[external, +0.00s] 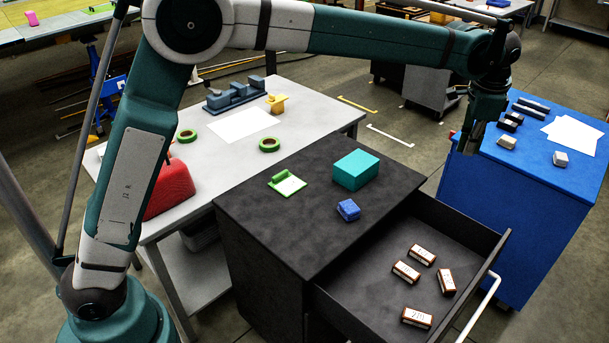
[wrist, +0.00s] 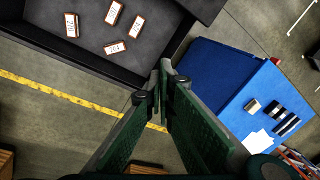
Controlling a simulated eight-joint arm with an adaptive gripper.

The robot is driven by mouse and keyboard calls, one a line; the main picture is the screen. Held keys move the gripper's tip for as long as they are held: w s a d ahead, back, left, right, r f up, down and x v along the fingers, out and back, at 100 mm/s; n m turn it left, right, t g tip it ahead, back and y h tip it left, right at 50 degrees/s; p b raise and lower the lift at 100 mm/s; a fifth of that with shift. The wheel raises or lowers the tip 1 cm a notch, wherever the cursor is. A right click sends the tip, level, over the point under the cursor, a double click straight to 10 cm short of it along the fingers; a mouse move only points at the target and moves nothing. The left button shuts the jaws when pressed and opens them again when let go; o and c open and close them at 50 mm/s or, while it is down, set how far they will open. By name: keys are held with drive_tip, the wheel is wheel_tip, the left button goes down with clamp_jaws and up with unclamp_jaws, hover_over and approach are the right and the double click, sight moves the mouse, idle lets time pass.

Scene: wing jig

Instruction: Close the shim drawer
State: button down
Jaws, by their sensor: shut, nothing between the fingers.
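The shim drawer (external: 370,288) is pulled out of the black cabinet (external: 265,215) at the lower right of the external view. Several brown-and-white labelled shim blocks (external: 421,255) lie on its floor. A pale bar handle (external: 478,308) runs along the drawer's front. In the wrist view the drawer (wrist: 85,62) is at the upper left, and its handle is not seen there. My gripper (external: 468,150) points down beyond the drawer, near the blue cabinet's left edge. In the wrist view its fingertips (wrist: 166,66) meet, empty and apart from the drawer.
The black cabinet top holds a teal box (external: 356,170), a small blue block (external: 348,210) and a green item (external: 286,182). A blue cabinet (external: 520,195) stands at the right with small blocks and paper on top. A grey table (external: 185,215) stands left. Floor shows between the cabinets.

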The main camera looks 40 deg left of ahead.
drive_tip(key=w+d+f+m+g+y, duration=0.1)
drive_tip(key=w+d+f+m, duration=0.1)
drive_tip(key=d+f, duration=1.1)
drive_tip(key=w+d+f+m+y, duration=0.1)
drive_tip(key=d+f+m, duration=0.3)
drive_tip(key=d+f, duration=1)
drive_tip(key=shift+w+d+f+g+p, duration=0.2)
drive_tip(key=shift+w+d+g+p, duration=0.2)
drive_tip(key=shift+w+d, duration=0.5)
drive_tip(key=shift+s, duration=0.1)
drive_tip(key=a+f+b, duration=0.3)
drive_tip(key=a+f, duration=0.3)
drive_tip(key=f, duration=0.3)
drive_tip(key=shift+a+f, duration=0.15)
drive_tip(key=shift+f, duration=0.15)
drive_tip(key=shift+a, duration=0.1)
